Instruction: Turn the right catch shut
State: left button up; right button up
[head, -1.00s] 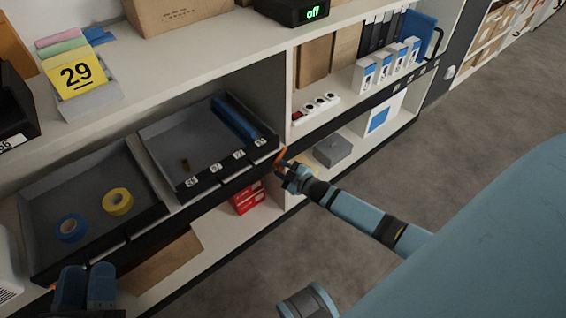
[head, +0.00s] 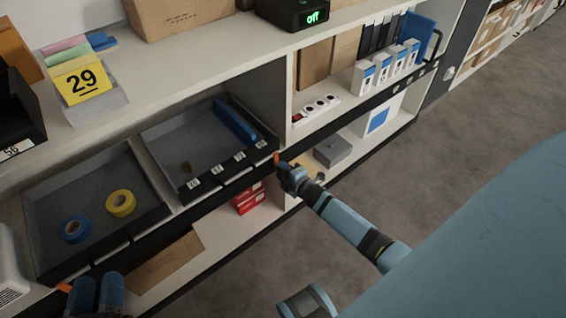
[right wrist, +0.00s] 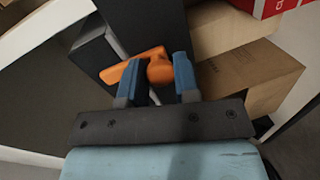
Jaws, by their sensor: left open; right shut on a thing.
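The right catch is an orange lever (head: 277,158) at the right end of the black front rail below the drawers. My right gripper (head: 284,168) is at it. In the right wrist view the orange catch (right wrist: 158,71) has a round hub between my blue fingers, and its arm points left past the left finger. My right gripper (right wrist: 158,78) is shut on the catch. The left catch, also orange (head: 65,288), shows at the lower left. My left gripper (head: 97,291) is open beside it, partly cut off by the frame's bottom edge.
Two grey drawers sit above the rail; the left one (head: 140,238) holds blue tape (head: 75,229) and yellow tape (head: 121,203), the right one a blue bar (head: 235,122). Red boxes (head: 249,200) and a brown carton (head: 165,262) lie below. The floor at right is clear.

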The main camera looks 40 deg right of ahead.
pick_arm(q)
jog(key=shift+w+d+r, duration=0.1)
jog(key=shift+r, duration=0.05)
pick_arm(e)
jog(key=shift+f, duration=0.1)
jog(key=o, duration=0.6)
jog(key=shift+o, duration=0.2)
jog(key=shift+s, duration=0.1)
pick_arm(q)
notch_tip(320, 180, down, 7)
jog(key=s+a+g+y+p, duration=0.1)
jog(key=a+g+y+p, duration=0.1)
jog(key=g+p, duration=0.1)
jog(key=shift+a+r+p, duration=0.15)
jog(key=shift+a+p, duration=0.15)
jog(key=shift+a, duration=0.1)
pick_arm(e)
jog(key=a+v, duration=0.1)
jog(key=v, duration=1.2)
jog(key=shift+s+d, duration=0.35)
jog(key=shift+d, duration=0.05)
pick_arm(q)
jog(key=shift+s, duration=0.1)
jog(key=shift+r, duration=0.1)
